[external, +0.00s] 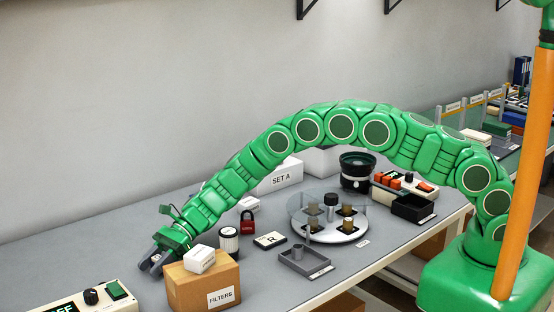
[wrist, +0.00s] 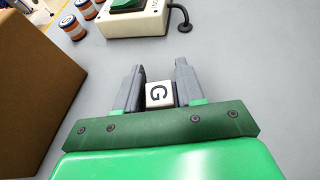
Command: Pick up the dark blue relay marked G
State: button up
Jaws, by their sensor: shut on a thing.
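The relay marked G (wrist: 159,96) is between the two grey fingers of my gripper (wrist: 160,72) in the wrist view. Its pale face carries a black G, and only a thin strip of its dark side shows. My gripper is shut on it, low over the grey table. In the external view my gripper (external: 152,262) is at the left, just behind and left of the cardboard box; I cannot make out the relay there.
The FILTERS cardboard box (external: 203,287) stands close beside my gripper, with a small white box on top. A control box with a green button (external: 88,297) is at front left. A lock, a filter, an R block and a round feeder (external: 330,232) stand to the right.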

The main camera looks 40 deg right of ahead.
aim_at(154, 263)
jog(key=shift+r, duration=0.1)
notch_tip(154, 263, up, 4)
jog(key=shift+s+f, duration=0.1)
jog(key=shift+f, duration=0.15)
jog(key=s+d+r, duration=0.9)
jog(key=d, duration=0.1)
jog(key=shift+s+r, duration=0.15)
jog(key=shift+s, duration=0.1)
